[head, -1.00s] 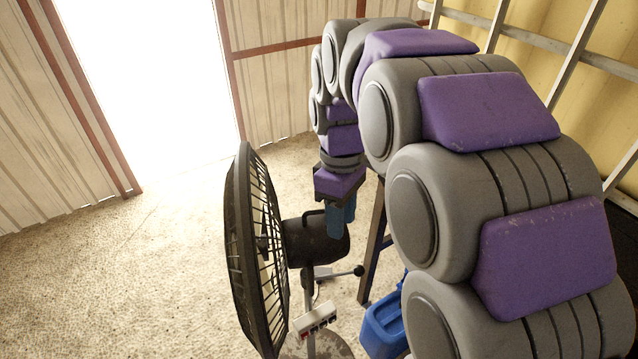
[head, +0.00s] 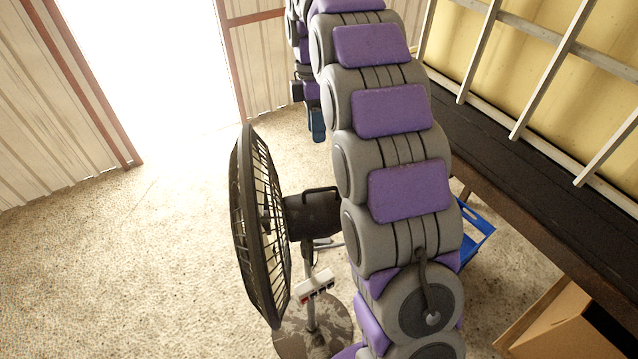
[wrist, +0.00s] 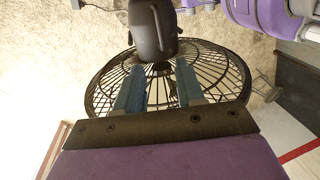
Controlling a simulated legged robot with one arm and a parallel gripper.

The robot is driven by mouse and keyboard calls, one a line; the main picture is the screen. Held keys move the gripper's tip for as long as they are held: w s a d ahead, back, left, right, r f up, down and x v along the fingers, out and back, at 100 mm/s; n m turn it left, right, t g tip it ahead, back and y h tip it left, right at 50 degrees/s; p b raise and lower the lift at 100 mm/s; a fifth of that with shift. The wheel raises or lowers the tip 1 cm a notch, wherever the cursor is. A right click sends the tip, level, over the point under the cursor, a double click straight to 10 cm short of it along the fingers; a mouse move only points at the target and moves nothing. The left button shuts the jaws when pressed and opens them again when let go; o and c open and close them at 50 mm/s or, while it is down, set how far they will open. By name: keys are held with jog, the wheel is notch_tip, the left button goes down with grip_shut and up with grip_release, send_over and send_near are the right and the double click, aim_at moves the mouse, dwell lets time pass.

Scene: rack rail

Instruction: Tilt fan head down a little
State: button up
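The black fan head shows in the head view, with its round wire cage (head: 258,225) seen nearly edge-on and facing left. Its dark motor housing (head: 312,213) has a handle (head: 320,190) on top. My gripper (head: 318,122) hangs above and beyond the housing, apart from it. In the wrist view, my gripper's two blue fingers (wrist: 158,90) are spread with nothing between them. The housing (wrist: 152,32) and cage (wrist: 222,70) lie beyond the fingertips. My arm hides what is right of the fan's pole.
The fan's pole carries a white control box (head: 315,287) and stands on a round base (head: 335,325). A blue crate (head: 475,232) is behind my arm. A dark bench (head: 500,165) and a cardboard box (head: 555,325) are at right. Floor at left is clear.

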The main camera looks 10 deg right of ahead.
jog(key=s+f, duration=0.1)
jog(key=f, duration=0.4)
jog(key=s+f, duration=0.1)
jog(key=f, duration=0.4)
jog(key=s+f, duration=0.1)
jog(key=f, duration=0.4)
grip_shut()
dwell(0.4)
